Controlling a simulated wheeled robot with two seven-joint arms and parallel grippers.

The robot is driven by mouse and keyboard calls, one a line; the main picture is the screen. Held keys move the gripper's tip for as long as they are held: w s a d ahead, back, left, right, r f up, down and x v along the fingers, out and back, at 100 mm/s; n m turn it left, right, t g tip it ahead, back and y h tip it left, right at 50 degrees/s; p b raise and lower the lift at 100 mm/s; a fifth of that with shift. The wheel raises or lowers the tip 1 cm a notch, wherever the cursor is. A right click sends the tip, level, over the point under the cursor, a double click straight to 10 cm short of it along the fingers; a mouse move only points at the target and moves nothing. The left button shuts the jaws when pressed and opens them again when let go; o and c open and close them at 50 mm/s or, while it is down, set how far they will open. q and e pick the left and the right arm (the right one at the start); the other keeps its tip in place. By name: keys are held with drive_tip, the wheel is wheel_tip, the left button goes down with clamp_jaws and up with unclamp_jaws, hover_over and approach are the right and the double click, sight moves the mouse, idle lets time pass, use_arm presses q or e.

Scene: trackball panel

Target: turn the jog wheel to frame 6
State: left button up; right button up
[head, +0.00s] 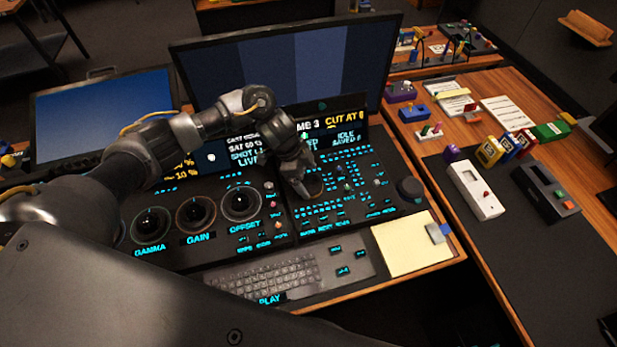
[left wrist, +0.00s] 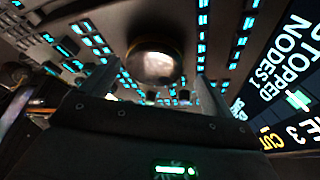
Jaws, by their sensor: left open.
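A round wheel (head: 314,186) with a brownish rim, apparently the jog wheel, sits on the black control panel, partly hidden by my left gripper. In the left wrist view the wheel (left wrist: 155,62) is a shiny disc with a brass-coloured rim, seen ahead of and between the finger ends. My left gripper (head: 302,188) is open over it and points down; I cannot tell whether a finger touches it. The panel display (head: 345,122) is partly covered by my arm; it reads "…ME 3", "CUT AT 6" and "IDLE". My right gripper is not in view.
Small lit keys surround the wheel. A black knob (head: 410,189) stands to the right, and three trackballs, including the OFFSET one (head: 241,204), to the left. A keyboard (head: 268,274) and yellow pad (head: 411,246) lie in front. A large monitor (head: 290,66) rises behind.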

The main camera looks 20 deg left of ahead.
use_arm(q)
drive_tip(key=shift+s+f, duration=0.3)
drive_tip(key=shift+s+d, duration=0.15)
drive_tip(key=shift+s, duration=0.05)
drive_tip(key=shift+w+d+f, duration=0.2)
drive_tip(key=shift+w+f, duration=0.05)
drive_tip(key=shift+s+a+r, duration=0.1)
drive_tip(key=shift+s, duration=0.1)
drive_tip(key=c, duration=1)
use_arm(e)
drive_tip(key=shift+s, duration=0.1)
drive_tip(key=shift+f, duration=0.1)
